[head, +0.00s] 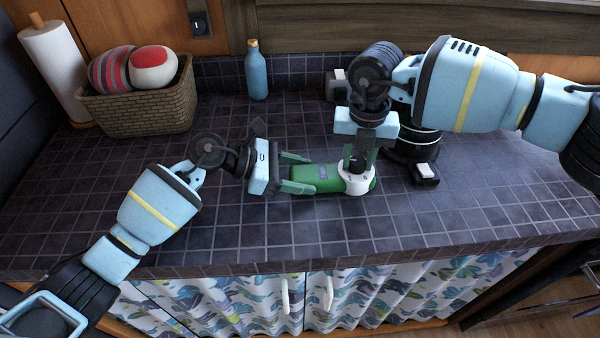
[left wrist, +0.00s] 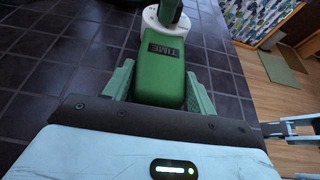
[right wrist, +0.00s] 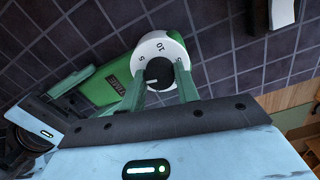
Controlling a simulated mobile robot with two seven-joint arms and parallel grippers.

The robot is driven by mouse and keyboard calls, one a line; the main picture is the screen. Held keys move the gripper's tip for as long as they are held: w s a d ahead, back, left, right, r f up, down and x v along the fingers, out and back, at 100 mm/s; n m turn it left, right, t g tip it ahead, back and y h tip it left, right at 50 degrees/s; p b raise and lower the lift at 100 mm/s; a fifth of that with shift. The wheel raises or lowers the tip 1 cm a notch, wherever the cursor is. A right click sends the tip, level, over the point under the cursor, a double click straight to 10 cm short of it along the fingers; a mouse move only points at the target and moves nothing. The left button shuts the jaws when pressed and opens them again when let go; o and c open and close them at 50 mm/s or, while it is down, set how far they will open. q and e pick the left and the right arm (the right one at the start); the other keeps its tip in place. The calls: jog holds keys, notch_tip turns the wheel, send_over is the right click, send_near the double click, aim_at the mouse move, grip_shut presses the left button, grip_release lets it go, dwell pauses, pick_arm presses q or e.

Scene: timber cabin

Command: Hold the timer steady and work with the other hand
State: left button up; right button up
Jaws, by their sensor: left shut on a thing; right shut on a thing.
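The green timer (head: 330,183) lies on the dark tiled counter, with a white dial ring (head: 357,181) at its right end. My left gripper (head: 298,172) is shut on the left end of its body; the left wrist view shows the fingers on both sides of the green body (left wrist: 163,85), which carries a label reading TIME. My right gripper (head: 358,160) points down over the dial and is shut on the black knob (right wrist: 159,73) at the middle of the numbered white ring (right wrist: 165,48). The fingers partly cover the knob in the head view.
A wicker basket (head: 140,112) with striped and red-and-white balls stands at the back left, next to a paper towel roll (head: 58,70). A blue bottle (head: 256,72) stands near the back wall. A black appliance (head: 412,145) stands behind my right arm. The front counter strip is clear.

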jog(key=shift+m, duration=0.4)
jog(key=shift+m, duration=1.2)
jog(key=shift+m, duration=1.5)
jog(key=shift+m, duration=1.4)
